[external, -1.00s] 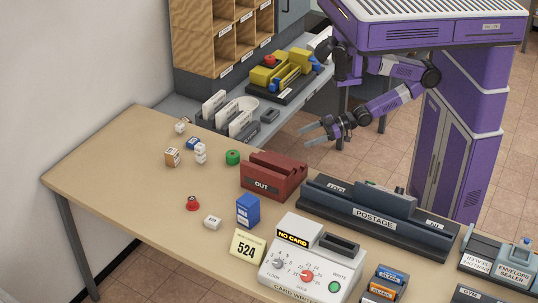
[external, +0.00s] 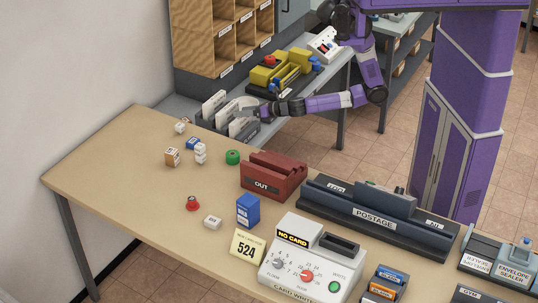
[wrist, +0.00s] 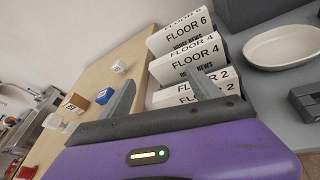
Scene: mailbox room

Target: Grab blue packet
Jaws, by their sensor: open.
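A small blue packet (external: 192,143) lies on the tan table near its far edge, beside white and tan packets. It also shows in the wrist view (wrist: 104,95), left of my fingers. A larger blue box (external: 248,210) stands upright by the 524 sign. My gripper (external: 240,106) is at the rack of floor cards on the grey counter, up and right of the small blue packet. In the wrist view my gripper (wrist: 162,84) is open and empty, its fingers in front of the cards. Whether they touch the cards cannot be told.
The white floor cards (wrist: 185,45) stand beside the table edge. A white oval dish (wrist: 282,47) lies right of them. The left table area is clear.

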